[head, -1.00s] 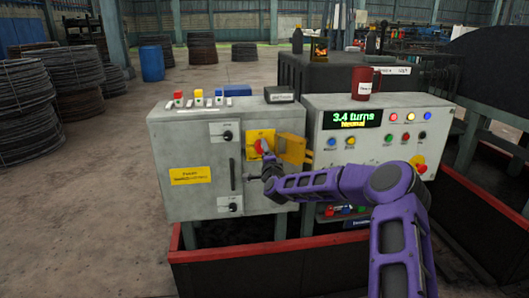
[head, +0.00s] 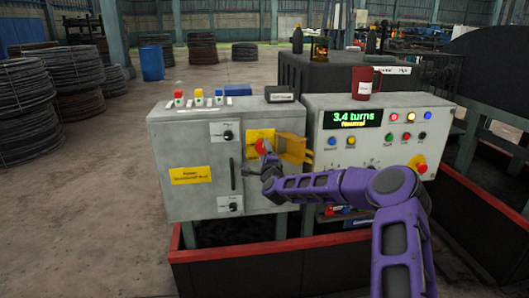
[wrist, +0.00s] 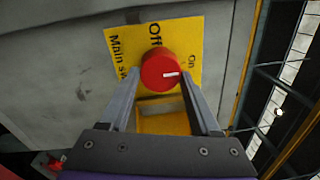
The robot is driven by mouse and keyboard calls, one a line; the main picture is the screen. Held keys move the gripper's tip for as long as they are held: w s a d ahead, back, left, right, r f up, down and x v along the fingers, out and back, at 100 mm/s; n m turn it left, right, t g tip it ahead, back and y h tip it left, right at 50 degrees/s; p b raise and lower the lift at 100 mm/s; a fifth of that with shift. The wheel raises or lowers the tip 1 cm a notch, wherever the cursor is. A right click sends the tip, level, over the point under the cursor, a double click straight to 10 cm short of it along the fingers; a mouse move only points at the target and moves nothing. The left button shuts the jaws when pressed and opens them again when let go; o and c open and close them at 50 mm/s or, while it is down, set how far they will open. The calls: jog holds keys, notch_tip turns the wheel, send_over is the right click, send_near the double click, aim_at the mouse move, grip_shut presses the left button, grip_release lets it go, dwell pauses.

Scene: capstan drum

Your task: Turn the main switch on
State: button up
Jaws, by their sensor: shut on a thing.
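The main switch is a round red knob (wrist: 162,70) on a yellow plate (wrist: 119,45) on the grey cabinet. In the wrist view its white mark points right, just below the "On" label; "Off" is above the knob. My gripper (wrist: 160,76) is shut on the knob, one finger on each side. In the head view the red knob (head: 261,146) is partly hidden by my gripper (head: 266,151), which comes from the lower right.
An open yellow flap (head: 293,147) stands just right of the knob. A vertical black handle (head: 232,175) is to its left. The control panel (head: 372,157), reading "3.4 turns", stands close on the right, with a dark red mug (head: 363,83) above.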

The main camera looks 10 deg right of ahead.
jog(key=o, duration=1.4)
jog(key=s, duration=1.1)
jog(key=s+f+p, duration=0.1)
jog(key=s, duration=0.5)
jog(key=shift+s, duration=0.2)
